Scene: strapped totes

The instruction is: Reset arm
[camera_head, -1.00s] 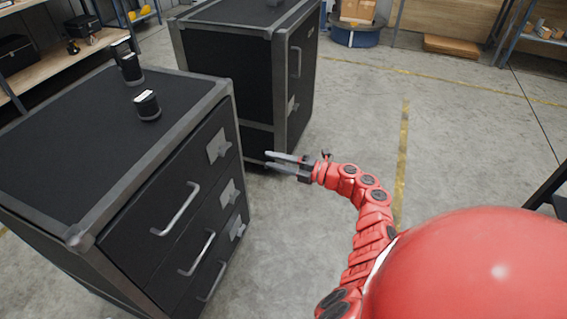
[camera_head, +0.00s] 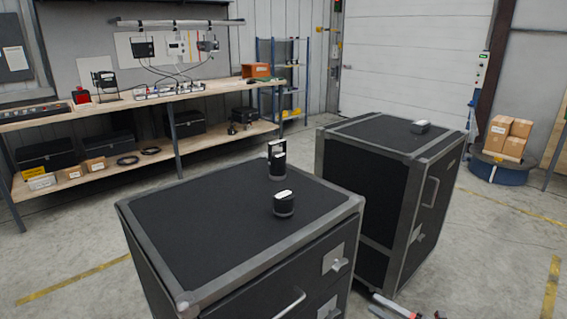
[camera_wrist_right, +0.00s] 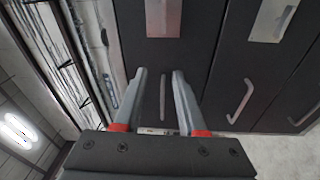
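My right gripper (camera_head: 392,304) is at the bottom edge of the head view, with only its grey fingers and a bit of red showing. It is in front of the base of the rear cabinet. In the right wrist view the two fingers of the right gripper (camera_wrist_right: 160,73) stand apart with nothing held. A drawer handle (camera_wrist_right: 163,97) shows in the gap, behind the fingers; I cannot tell how far. My left gripper is not in view.
A black drawer cabinet (camera_head: 145,215) stands close in front, two small black devices on top. A second cabinet (camera_head: 360,186) stands behind it to the right. A workbench (camera_head: 50,122) lines the left wall. The floor at the right is mostly clear.

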